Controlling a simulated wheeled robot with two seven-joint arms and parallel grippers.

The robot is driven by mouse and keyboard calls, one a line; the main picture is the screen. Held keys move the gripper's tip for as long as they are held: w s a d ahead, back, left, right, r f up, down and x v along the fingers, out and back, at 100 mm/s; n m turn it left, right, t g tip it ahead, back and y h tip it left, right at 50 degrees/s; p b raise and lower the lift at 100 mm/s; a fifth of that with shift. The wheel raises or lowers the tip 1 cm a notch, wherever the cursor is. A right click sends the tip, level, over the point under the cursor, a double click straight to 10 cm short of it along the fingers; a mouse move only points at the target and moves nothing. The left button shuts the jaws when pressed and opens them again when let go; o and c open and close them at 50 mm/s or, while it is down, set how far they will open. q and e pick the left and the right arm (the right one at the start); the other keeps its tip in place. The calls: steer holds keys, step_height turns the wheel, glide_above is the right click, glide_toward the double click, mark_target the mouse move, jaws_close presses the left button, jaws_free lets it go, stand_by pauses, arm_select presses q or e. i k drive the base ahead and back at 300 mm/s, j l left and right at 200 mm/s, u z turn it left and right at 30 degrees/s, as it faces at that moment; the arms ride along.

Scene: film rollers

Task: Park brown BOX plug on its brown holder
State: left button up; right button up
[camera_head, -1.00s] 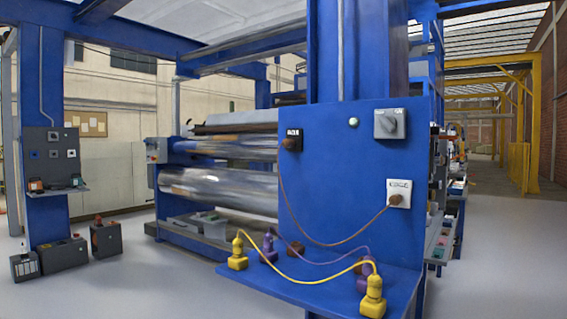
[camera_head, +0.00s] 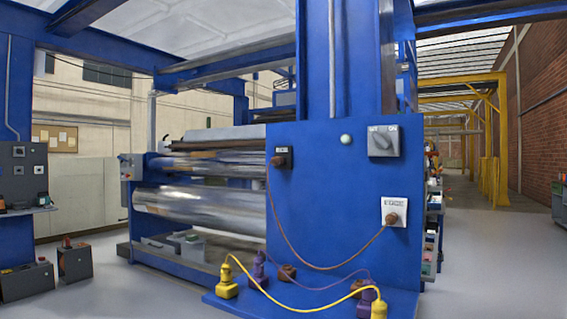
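A brown cable (camera_head: 318,266) hangs in a loop across the front of a blue panel (camera_head: 325,190). One brown plug (camera_head: 391,219) sits in a white labelled socket box at the panel's right. The cable's other end (camera_head: 277,161) is at a small black box on the panel's left; its label is too small to read. A brown block (camera_head: 287,272), which looks like the brown holder, stands on the blue shelf (camera_head: 325,301) below the panel with no plug visible on it. Neither of my grippers is in view.
Yellow plugs (camera_head: 228,284) joined by a yellow cable stand on the shelf, with purple plugs (camera_head: 259,270) and a purple cable beside them. A grey rotary switch (camera_head: 382,140) is on the panel. Large silver rollers (camera_head: 200,206) lie behind. Open floor (camera_head: 490,265) extends to the right.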

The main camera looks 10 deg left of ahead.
mark_target(278, 161)
steer(key=i+j+z, duration=0.25)
steer(key=j, duration=0.25)
steer(key=j+z, duration=0.2)
steer(key=j, duration=0.35)
steer(key=j+z, duration=0.25)
steer(key=j, duration=0.3)
steer(key=j+z, duration=0.25)
steer(key=j, duration=0.3)
steer(key=j+z, duration=0.2)
steer(key=j, duration=0.35)
steer(key=k+j+z, duration=0.1)
steer(key=j+z, duration=0.15)
steer(key=j, duration=0.3)
steer(key=k+j+z, duration=0.25)
steer(key=j, duration=0.25)
steer(key=j+z, duration=0.2)
steer(key=j, duration=0.35)
steer(key=k, duration=0.05)
